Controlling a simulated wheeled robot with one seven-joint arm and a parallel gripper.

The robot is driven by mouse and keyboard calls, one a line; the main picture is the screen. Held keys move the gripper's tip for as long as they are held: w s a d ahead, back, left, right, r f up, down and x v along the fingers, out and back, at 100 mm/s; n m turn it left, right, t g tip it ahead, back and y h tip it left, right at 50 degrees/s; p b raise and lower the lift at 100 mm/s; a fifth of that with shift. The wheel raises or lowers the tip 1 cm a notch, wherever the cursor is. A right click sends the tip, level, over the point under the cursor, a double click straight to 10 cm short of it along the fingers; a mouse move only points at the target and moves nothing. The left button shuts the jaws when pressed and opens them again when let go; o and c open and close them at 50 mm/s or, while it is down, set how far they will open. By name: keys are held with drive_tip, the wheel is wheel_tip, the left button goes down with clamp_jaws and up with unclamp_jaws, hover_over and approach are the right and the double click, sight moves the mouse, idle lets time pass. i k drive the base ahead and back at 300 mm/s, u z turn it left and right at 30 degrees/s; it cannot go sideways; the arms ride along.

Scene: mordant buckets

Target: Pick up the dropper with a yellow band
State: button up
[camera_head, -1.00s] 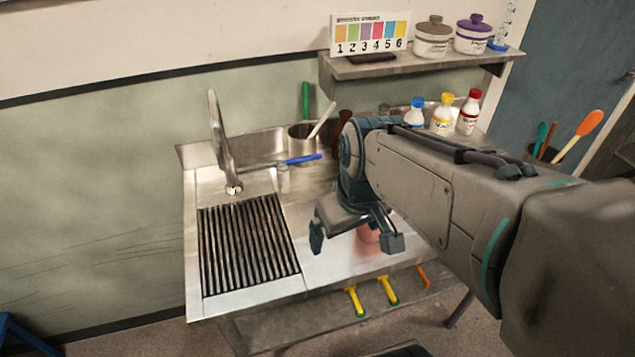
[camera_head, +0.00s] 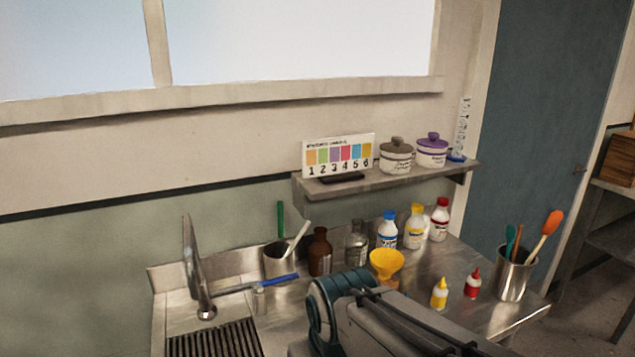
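A small bottle with a pointed yellow tip and yellow on its body (camera_head: 439,293) stands on the steel worktop at lower right. It is the nearest match I see to the dropper with a yellow band, though I cannot make out a distinct band. A similar small bottle with a red tip (camera_head: 472,283) stands to its right. My gripper is out of view; only part of my arm shows at the bottom centre, left of these small bottles, and it hides part of the worktop.
A yellow funnel (camera_head: 387,264) stands behind my arm. Blue (camera_head: 388,230), yellow (camera_head: 414,227) and red-capped (camera_head: 439,219) bottles stand at the back. A steel utensil cup (camera_head: 513,276) is at right.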

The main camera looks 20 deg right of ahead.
sight(439, 296)
drive_tip(key=z, duration=0.1)
drive_tip(key=k, duration=0.4)
drive_tip(key=z, duration=0.35)
drive_tip(key=i, duration=0.5)
drive_tip(key=k, duration=0.3)
drive_tip(key=z, duration=0.75)
